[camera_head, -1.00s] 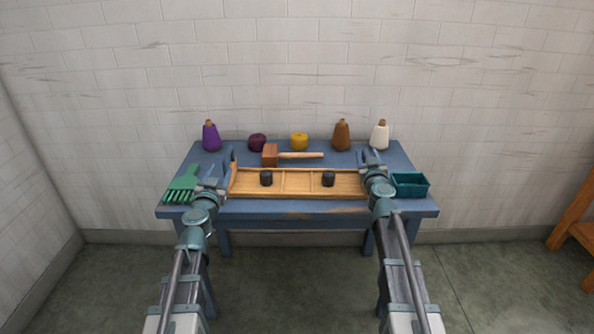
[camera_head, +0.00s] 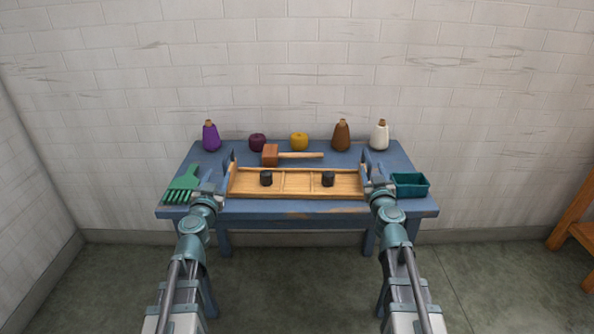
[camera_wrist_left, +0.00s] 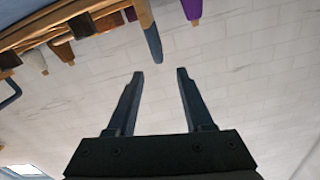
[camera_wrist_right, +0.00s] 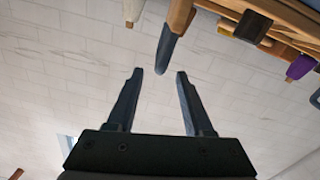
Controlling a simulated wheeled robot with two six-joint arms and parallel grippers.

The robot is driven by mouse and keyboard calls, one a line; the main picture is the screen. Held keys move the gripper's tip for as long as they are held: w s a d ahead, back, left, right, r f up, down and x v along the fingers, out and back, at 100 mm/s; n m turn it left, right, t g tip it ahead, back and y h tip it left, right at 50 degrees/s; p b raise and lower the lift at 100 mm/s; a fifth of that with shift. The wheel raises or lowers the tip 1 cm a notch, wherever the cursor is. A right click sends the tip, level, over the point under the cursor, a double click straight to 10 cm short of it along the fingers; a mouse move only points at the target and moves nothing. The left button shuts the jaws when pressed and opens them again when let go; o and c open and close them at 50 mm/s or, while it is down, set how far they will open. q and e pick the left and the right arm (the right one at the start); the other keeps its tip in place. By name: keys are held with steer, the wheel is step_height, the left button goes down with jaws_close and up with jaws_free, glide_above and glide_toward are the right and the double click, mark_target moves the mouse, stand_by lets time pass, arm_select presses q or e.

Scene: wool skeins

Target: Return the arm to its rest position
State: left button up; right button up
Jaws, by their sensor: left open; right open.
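My left gripper (camera_head: 213,176) is open at the left end of the wooden tray (camera_head: 297,194). In the left wrist view the left gripper (camera_wrist_left: 160,74) has nothing between its fingers. My right gripper (camera_head: 376,173) is open at the tray's right end, and in the right wrist view the right gripper (camera_wrist_right: 159,74) is also empty. The exact gaps between fingers and tray ends are hard to tell.
A green brush-like tool (camera_head: 182,185) lies left of my left gripper. A teal bin (camera_head: 410,185) stands right of my right gripper. A mallet (camera_head: 271,155) lies behind the tray. Purple (camera_head: 211,138), maroon, yellow, brown and white skeins line the back of the blue table (camera_head: 300,207).

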steer(key=s, duration=0.3)
